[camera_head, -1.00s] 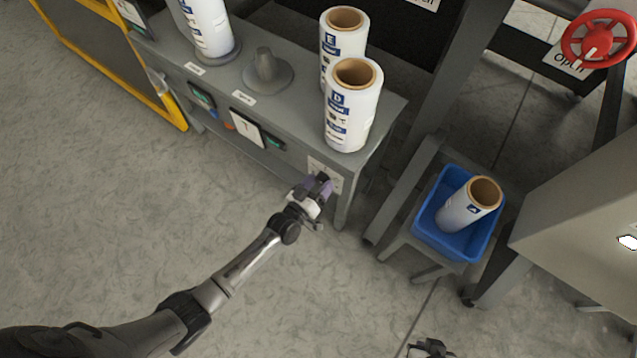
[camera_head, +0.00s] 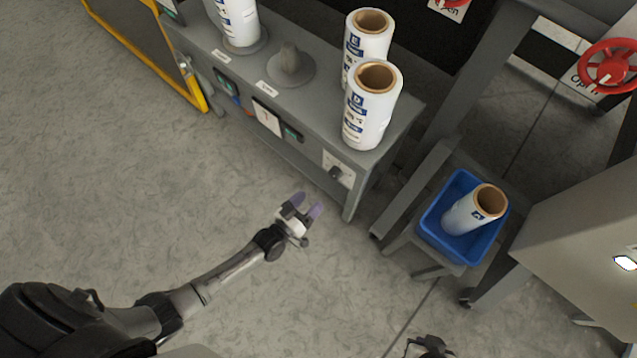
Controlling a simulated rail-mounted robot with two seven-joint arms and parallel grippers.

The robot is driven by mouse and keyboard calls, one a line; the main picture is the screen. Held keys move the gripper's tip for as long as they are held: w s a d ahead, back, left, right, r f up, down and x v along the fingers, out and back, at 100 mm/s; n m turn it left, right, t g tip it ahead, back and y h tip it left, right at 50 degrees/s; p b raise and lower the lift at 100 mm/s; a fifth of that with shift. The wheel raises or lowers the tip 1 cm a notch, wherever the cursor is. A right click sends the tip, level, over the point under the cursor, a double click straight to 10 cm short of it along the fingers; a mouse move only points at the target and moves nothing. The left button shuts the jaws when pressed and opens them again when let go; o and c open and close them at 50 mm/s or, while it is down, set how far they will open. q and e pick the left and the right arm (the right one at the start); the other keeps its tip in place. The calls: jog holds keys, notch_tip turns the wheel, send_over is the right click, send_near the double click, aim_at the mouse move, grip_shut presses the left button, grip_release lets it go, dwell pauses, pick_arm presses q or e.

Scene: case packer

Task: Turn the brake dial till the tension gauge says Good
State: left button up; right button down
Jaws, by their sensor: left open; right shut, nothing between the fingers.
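The brake dial (camera_head: 336,173) is a small dark knob on a pale plate at the right end of the grey bench's front. My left gripper (camera_head: 305,206) is open and empty, in front of and below the dial, apart from it. A white gauge panel (camera_head: 267,118) sits on the bench front left of the dial; its reading is too small to tell. A small dark display (camera_head: 292,135) is beside it. My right gripper (camera_head: 428,347) shows at the bottom edge, shut, partly cut off by the frame.
The grey bench (camera_head: 395,135) carries several white rolls, including one marked D (camera_head: 371,110), and an empty spindle (camera_head: 290,65). A blue bin (camera_head: 430,229) with a roll stands right. A red handwheel (camera_head: 609,66) is far right. The floor before the bench is clear.

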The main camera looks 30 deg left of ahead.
pick_arm(q)
jog(key=v, duration=0.3)
jog(key=shift+p, duration=0.35)
dwell(0.4)
